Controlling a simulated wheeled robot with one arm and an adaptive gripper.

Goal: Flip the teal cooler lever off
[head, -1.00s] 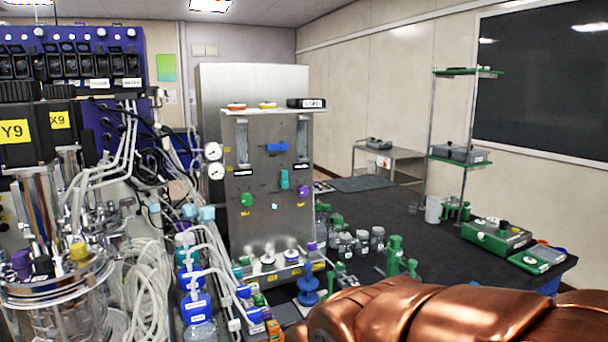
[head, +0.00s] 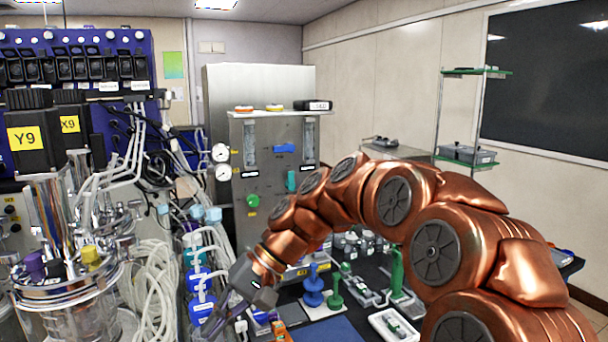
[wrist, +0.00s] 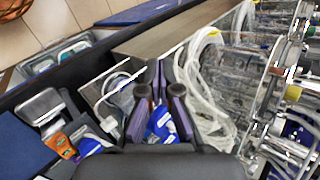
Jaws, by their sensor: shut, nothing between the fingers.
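A grey metal panel unit (head: 268,215) stands at the middle of the head view. A small teal lever (head: 291,180) sits upright on its front, below a horizontal blue lever (head: 284,148). My gripper (head: 215,322) is low and left of the panel in the head view, well apart from the teal lever and pointing down. In the wrist view my gripper (wrist: 160,94) has its two fingers close together with nothing held, above tubing and blue-capped bottles. The teal lever cannot be made out in the wrist view. My arm covers the panel's lower right.
A green knob (head: 253,201) is on the panel's left, with gauges (head: 221,154) beside it. Glass vessels (head: 60,285) and white tubing (head: 155,280) crowd the left. Blue and green stands (head: 313,288) are on the bench in front of the panel.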

